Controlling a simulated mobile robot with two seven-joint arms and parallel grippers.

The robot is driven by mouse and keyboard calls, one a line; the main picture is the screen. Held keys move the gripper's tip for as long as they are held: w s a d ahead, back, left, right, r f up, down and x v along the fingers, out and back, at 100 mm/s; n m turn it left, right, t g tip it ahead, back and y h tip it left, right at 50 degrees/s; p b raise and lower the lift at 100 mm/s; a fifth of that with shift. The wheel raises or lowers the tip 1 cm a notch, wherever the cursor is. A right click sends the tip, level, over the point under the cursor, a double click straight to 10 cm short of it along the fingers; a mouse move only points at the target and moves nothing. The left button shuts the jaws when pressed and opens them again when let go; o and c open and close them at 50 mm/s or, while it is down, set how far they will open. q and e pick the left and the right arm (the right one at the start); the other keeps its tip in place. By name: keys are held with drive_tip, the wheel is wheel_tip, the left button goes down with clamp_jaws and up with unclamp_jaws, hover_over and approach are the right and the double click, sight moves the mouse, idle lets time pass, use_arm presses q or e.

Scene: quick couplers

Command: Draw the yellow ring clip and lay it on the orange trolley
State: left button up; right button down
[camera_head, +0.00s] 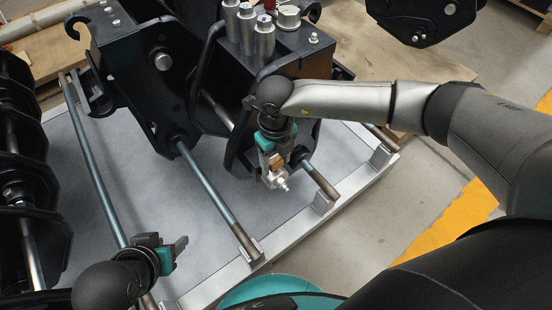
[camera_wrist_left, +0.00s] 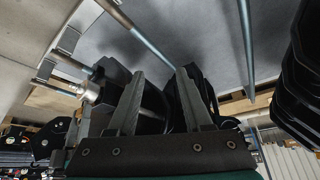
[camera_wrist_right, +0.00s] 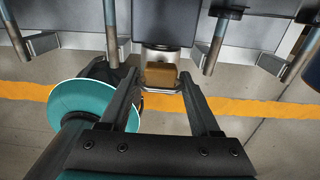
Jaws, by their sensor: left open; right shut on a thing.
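My right gripper (camera_head: 275,175) is at the near end of the black coupler (camera_head: 262,55) and is shut on a small tan-yellow piece, which I take for the yellow ring clip (camera_wrist_right: 160,75). In the right wrist view the piece sits between the fingertips, right below a round silver pin end (camera_wrist_right: 166,57). I cannot tell whether it is still on the pin. My left gripper (camera_head: 178,248) is open and empty, low at the left over the rack. Its two fingers (camera_wrist_left: 155,85) stand apart in the left wrist view. No orange trolley is visible.
Steel rods (camera_head: 215,195) cross the grey rack, held by brackets on its pale front rail (camera_head: 290,240). Black coupler parts (camera_head: 20,190) stand at the left. Several silver pins (camera_head: 247,28) stand on the coupler top. Bare floor with a yellow stripe (camera_head: 450,225) lies to the right.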

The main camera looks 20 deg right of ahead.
sight(276, 162)
drive_tip(key=shift+r+p, duration=0.4)
drive_tip(key=shift+r, duration=0.1)
drive_tip(key=shift+r+p, duration=1.1)
drive_tip(key=shift+r, duration=0.1)
drive_tip(key=shift+r+p, duration=0.7)
drive_tip(key=shift+r, duration=0.1)
use_arm(q)
drive_tip(key=s+a+f+g+p, duration=0.1)
drive_tip(key=s+f+g, duration=0.1)
drive_tip(key=f, duration=0.8)
drive_tip(key=shift+s+a+g+y, duration=0.25)
drive_tip(key=shift+s+g+y, duration=0.15)
drive_tip(key=shift+s, duration=0.3)
use_arm(e)
drive_tip(key=shift+r, duration=0.75)
use_arm(q)
drive_tip(key=shift+f, duration=0.15)
wheel_tip(276, 162, up, 4)
drive_tip(key=p, duration=0.4)
drive_tip(key=shift+f, duration=0.2)
use_arm(e)
wheel_tip(276, 162, up, 4)
